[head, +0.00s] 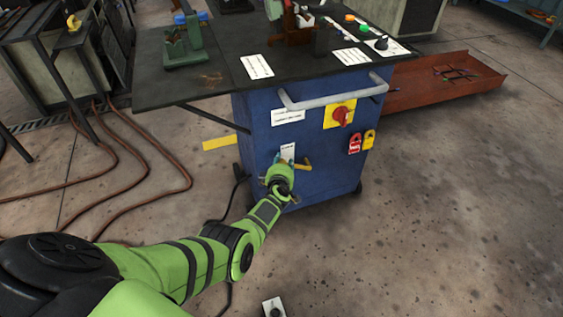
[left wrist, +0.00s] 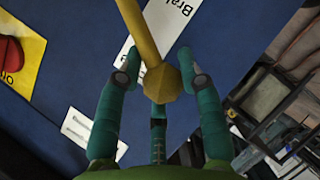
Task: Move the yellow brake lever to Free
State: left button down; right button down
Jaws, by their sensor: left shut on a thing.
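The yellow brake lever (head: 302,164) is on the front of the blue cabinet (head: 318,178), beside a small white label (head: 288,151). In the left wrist view the lever (left wrist: 140,32) is a yellow rod ending in a faceted knob. My left gripper (head: 284,168) is at the lever. Its green fingers (left wrist: 158,66) sit on both sides of the rod and knob, shut on the lever. The Free marking is not readable. My right gripper is not in view.
A grey rail (head: 330,98) runs above, with a red rotary switch (head: 341,116) on a yellow plate below it. Red (head: 354,144) and yellow (head: 369,139) tags hang to the right. The dark bench top (head: 215,78) overhangs left.

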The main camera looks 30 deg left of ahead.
pick_arm(q)
jog(key=shift+s+a+g+p, duration=0.2)
jog(key=shift+g+p, duration=0.1)
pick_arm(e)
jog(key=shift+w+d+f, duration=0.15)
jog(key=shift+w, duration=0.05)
pick_arm(q)
jog(key=c, duration=0.8)
grip_release()
jog(key=shift+w+d, duration=0.1)
jog(key=shift+w+d+r, duration=0.1)
jog(key=shift+r, duration=0.05)
